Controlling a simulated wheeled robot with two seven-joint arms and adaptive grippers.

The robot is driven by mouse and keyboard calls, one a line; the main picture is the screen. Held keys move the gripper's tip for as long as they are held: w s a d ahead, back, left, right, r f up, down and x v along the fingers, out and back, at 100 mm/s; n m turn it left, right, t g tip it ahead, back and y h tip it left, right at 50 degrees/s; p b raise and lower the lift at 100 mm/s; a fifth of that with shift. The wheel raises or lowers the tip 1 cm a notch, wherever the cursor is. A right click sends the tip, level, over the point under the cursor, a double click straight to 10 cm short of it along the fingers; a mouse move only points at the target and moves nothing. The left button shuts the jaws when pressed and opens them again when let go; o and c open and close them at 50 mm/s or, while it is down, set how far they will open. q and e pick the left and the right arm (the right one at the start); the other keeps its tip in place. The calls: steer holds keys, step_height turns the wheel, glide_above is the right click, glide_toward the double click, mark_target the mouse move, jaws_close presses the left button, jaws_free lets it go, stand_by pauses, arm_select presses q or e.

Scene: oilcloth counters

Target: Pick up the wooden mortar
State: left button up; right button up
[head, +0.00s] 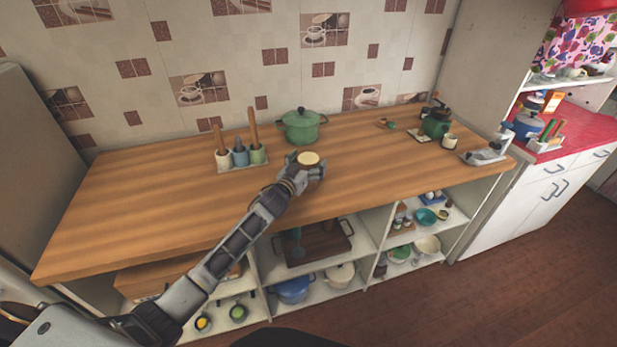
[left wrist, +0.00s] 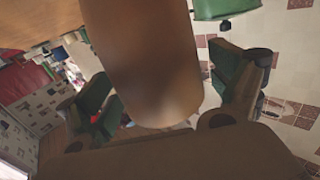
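The wooden mortar (head: 309,159) stands near the front edge of the counter, its pale round top showing in the head view. In the left wrist view it is a large brown cylinder (left wrist: 145,65) filling the middle. My left gripper (head: 303,164) is at the mortar, with its arm reaching in from the lower left. In the left wrist view its two green-padded fingers (left wrist: 165,85) stand on either side of the mortar, with a narrow gap at the right finger. The fingers look open around it. My right gripper is not in view.
A utensil holder (head: 241,163) stands left of the mortar, and a green pot (head: 301,126) behind it. A green grinder (head: 435,124) and a small cup (head: 449,142) are at the right. The counter's left part is clear. Shelves with dishes lie below.

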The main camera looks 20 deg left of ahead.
arm_select(q)
steer(key=c, duration=1.5)
steer(key=shift+r, duration=0.1)
steer(key=shift+r, duration=4.95)
